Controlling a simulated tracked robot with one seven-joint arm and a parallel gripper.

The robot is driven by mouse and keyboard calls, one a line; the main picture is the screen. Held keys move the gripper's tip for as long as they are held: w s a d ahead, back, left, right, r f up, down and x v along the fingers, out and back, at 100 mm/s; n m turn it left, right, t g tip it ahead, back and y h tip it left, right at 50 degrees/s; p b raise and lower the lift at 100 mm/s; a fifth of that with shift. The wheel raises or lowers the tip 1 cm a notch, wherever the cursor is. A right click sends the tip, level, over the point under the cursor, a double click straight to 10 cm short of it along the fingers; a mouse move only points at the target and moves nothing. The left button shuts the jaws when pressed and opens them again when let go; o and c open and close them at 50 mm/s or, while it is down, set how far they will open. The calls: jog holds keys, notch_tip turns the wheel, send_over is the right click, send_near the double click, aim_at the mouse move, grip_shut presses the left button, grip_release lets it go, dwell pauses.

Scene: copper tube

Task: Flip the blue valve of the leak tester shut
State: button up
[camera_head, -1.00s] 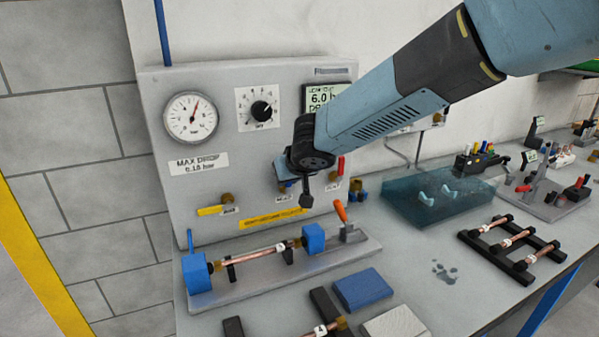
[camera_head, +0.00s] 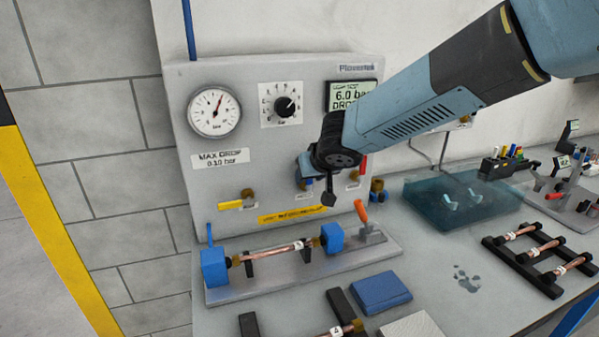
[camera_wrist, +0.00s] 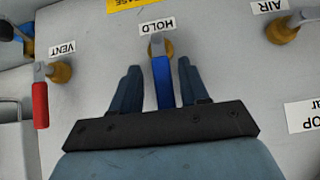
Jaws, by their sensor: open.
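The blue valve handle (camera_wrist: 163,82), labelled HOLD, shows in the wrist view, where the panel lettering is upside down. It runs from its brass valve body (camera_wrist: 160,46) down the picture, which is up the panel, parallel to the red VENT handle (camera_wrist: 40,105). My gripper (camera_wrist: 158,66) is open, one finger on each side of the blue handle. Small gaps show on both sides; the right one is narrower. In the head view my wrist hides most of this valve on the leak tester (camera_head: 285,130).
The yellow valve handle (camera_head: 236,205) lies horizontal at the left. Below the panel, a copper tube (camera_head: 275,251) sits between blue end blocks, near an orange lever (camera_head: 361,210). A water tank (camera_head: 462,200) and a tube rack (camera_head: 537,255) stand at the right.

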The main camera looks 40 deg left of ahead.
jog(key=v, duration=1.3)
jog(key=shift+d+r, duration=0.25)
jog(key=shift+s, duration=0.1)
dwell(0.3)
